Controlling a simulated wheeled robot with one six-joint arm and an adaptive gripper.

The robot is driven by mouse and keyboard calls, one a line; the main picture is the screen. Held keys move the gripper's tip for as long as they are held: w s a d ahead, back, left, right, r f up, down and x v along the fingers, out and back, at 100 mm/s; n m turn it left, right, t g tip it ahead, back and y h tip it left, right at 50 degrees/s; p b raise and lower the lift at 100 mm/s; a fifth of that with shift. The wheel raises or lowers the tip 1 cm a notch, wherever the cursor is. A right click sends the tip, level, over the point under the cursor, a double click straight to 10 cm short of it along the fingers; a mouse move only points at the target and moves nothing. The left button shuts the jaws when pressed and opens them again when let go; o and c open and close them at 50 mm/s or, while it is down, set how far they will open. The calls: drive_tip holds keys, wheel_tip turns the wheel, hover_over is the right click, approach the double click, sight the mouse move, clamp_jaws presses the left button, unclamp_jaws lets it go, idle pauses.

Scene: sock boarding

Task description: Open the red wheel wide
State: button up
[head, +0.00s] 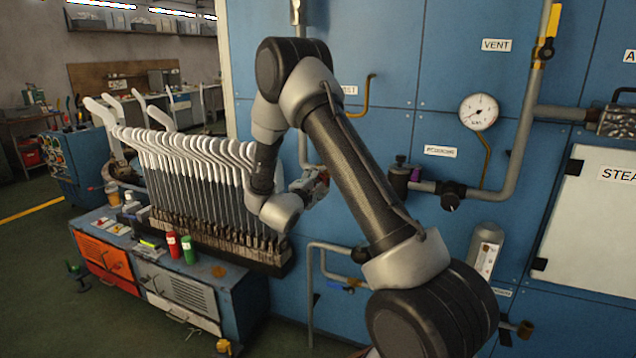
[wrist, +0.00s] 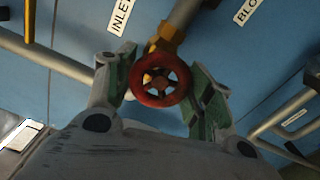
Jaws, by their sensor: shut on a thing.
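The red wheel (wrist: 174,99) is a small round handwheel with spokes, mounted on a brass valve fitting (wrist: 166,38) on a grey pipe in the wrist view. My gripper (wrist: 163,80) has one green-padded finger on each side of the wheel and is shut on its rim. In the head view my gripper (head: 314,184) is at the blue panel, behind my arm. The wheel cannot be made out there.
The blue panel (head: 400,60) carries pipes, a round gauge (head: 478,112) and a white steam door (head: 595,210). White sock boards (head: 190,150) stand in a row left of my gripper, above a low blue cabinet (head: 228,300). Open floor lies at the far left.

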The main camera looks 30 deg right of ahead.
drive_tip(key=shift+s+f, duration=0.1)
drive_tip(key=shift+f, duration=0.1)
idle(0.3)
drive_tip(key=o, duration=1)
drive_tip(key=shift+r, duration=0.1)
drive_tip(key=shift+o, duration=0.2)
drive_tip(key=shift+a, duration=0.15)
drive_tip(key=v, duration=1.1)
drive_tip(key=shift+s+a, duration=0.25)
drive_tip(key=shift+s, duration=0.05)
